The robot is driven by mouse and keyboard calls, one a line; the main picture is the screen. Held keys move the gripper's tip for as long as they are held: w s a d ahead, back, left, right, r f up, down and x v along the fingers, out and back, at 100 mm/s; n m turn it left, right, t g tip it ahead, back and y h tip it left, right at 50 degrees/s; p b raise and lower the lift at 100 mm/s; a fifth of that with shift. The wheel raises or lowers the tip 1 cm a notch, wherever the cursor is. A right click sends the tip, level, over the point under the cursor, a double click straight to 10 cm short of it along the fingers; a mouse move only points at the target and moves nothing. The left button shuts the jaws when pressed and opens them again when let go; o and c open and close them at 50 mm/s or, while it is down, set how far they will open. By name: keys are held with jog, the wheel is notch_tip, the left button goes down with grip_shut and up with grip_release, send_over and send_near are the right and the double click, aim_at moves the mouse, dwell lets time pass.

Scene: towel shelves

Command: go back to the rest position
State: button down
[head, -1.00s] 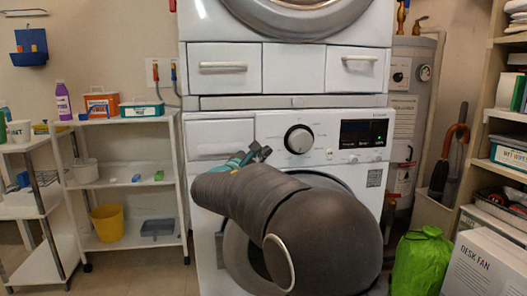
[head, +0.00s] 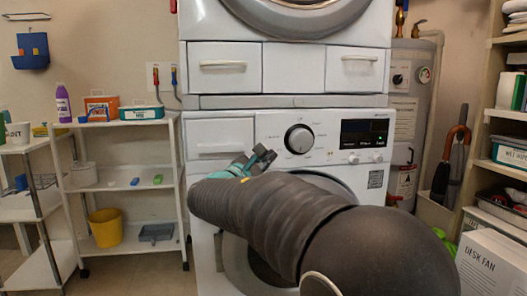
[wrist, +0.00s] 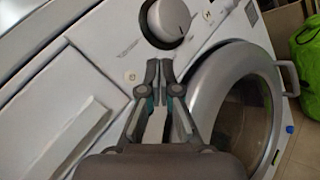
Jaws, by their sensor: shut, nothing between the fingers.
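My gripper (head: 254,160) is in front of the lower white washing machine (head: 222,130), below and left of its round dial (head: 299,139). In the wrist view my gripper (wrist: 160,66) has its two fingertips close together with nothing between them. The dial (wrist: 168,20) shows just beyond the fingertips there. The round door (wrist: 245,100) is to the right of the fingers. My arm covers much of the door in the head view.
A white shelf rack (head: 125,190) with a yellow bucket (head: 106,227) stands at left. At right are a water heater (head: 412,90), a desk fan box (head: 490,262) and shelves. A green bag (wrist: 305,50) shows in the wrist view.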

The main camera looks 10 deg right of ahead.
jog(key=s+d+f+m+g+y, duration=0.1)
jog(key=s+f+m+g+y, duration=0.3)
jog(key=f, duration=0.5)
jog(key=s+d+f+m+g+y, duration=0.1)
jog(key=s+f+m+g, duration=0.25)
jog(key=s+f, duration=0.45)
jog(key=s+a+f+m+y+p, duration=0.1)
jog(key=s+m+y+p, duration=0.4)
jog(key=s, duration=2)
jog(key=shift+a+f+m+g+y, duration=0.4)
jog(key=shift+m+y, duration=1.5)
jog(key=shift+m, duration=1.55)
jog(key=shift+s, duration=0.1)
